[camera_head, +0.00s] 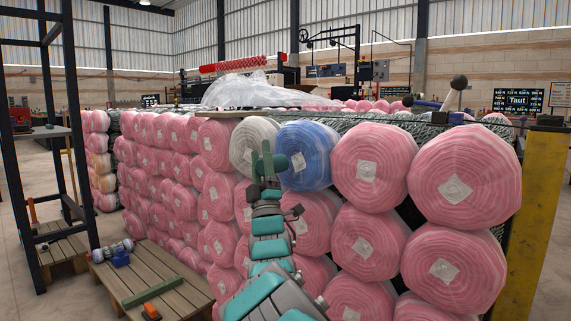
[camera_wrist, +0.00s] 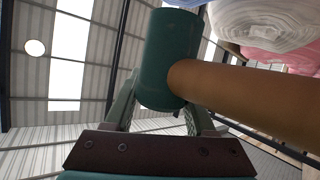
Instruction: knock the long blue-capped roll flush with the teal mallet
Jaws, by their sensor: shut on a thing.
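The blue-capped roll (camera_head: 309,153) is in the top row of the stack, between a white-capped roll (camera_head: 243,140) and a pink roll (camera_head: 372,168). Its cap faces me and is partly covered by my arm at the lower left. My gripper (camera_head: 266,160) is raised in front of the white and blue caps. In the wrist view it is shut on the teal mallet (camera_wrist: 165,50), around its head, with the tan handle (camera_wrist: 250,95) running off to the right. A bluish edge shows at the top of that view. Whether the mallet touches a roll cannot be told.
Pink rolls fill the stack around and below. A yellow post (camera_head: 541,220) stands at the right, a dark metal frame (camera_head: 72,120) at the left. A wooden pallet (camera_head: 185,275) with a green bar (camera_head: 152,291) lies at the lower left. Clear plastic (camera_head: 250,90) covers the stack's top.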

